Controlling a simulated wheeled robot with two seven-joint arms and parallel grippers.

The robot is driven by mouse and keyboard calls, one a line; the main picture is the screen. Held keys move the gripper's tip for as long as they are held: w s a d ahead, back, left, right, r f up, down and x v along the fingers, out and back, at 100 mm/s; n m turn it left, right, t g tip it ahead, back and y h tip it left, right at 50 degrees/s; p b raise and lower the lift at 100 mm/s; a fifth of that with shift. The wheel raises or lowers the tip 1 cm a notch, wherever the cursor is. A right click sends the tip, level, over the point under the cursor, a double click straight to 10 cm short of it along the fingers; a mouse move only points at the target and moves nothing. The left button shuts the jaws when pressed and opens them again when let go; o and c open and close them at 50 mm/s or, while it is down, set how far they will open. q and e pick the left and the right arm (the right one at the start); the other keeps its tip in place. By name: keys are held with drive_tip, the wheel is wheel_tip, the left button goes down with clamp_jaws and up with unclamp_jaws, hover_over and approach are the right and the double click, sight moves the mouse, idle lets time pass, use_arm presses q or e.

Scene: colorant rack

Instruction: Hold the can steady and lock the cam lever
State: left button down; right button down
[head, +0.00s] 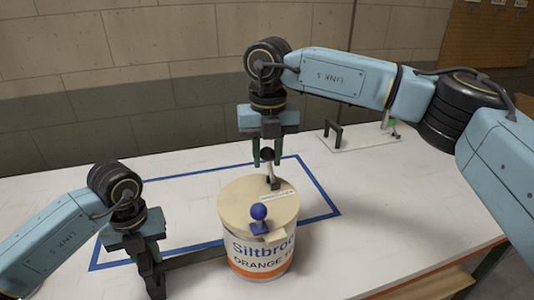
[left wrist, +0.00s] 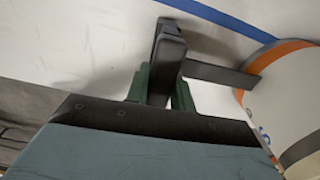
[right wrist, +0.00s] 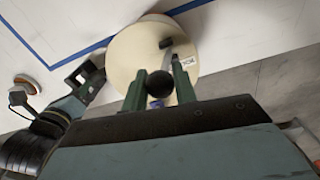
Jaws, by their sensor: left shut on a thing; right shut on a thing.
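The can (head: 258,262), white with orange bands and a beige lid (head: 240,195), stands upright on the table. The cam lever (head: 272,173) rises from the lid and ends in a black ball knob (head: 267,154). My right gripper (head: 266,152) points down above the lid, its green fingers shut on this knob, also seen in the right wrist view (right wrist: 159,84). A dark bar (head: 195,258) runs from the can's side to a black handle (left wrist: 165,65). My left gripper (head: 151,262) is shut on this handle, left of the can. A blue knob (head: 259,211) sits at the lid's front edge.
A blue tape rectangle (head: 318,185) marks the white table around the can. A white plate with a black handle (head: 333,134) and a green-tipped part (head: 391,123) lies at the back right. The table right of the can is clear.

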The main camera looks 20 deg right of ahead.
drive_tip(key=shift+d, duration=0.1)
drive_tip(key=d+y, duration=0.1)
drive_tip(key=y, duration=0.1)
drive_tip(key=d+y, duration=0.2)
drive_tip(key=shift+d+f+y, duration=0.15)
drive_tip(key=shift+y, duration=0.15)
use_arm(q)
drive_tip(key=shift+a, duration=0.1)
use_arm(e)
drive_tip(key=shift+w+d+f+y, duration=0.1)
drive_tip(key=shift+d+f+y, duration=0.2)
drive_tip(key=shift+d+y, duration=0.55)
drive_tip(key=shift+w+d+f+y, duration=0.1)
drive_tip(key=shift+d+f+y, duration=0.25)
drive_tip(key=shift+y, duration=0.8)
drive_tip(key=shift+d, duration=0.15)
drive_tip(key=c, duration=1.1)
unclamp_jaws()
drive_tip(key=shift+c, duration=0.2)
drive_tip(key=shift+r, duration=0.15)
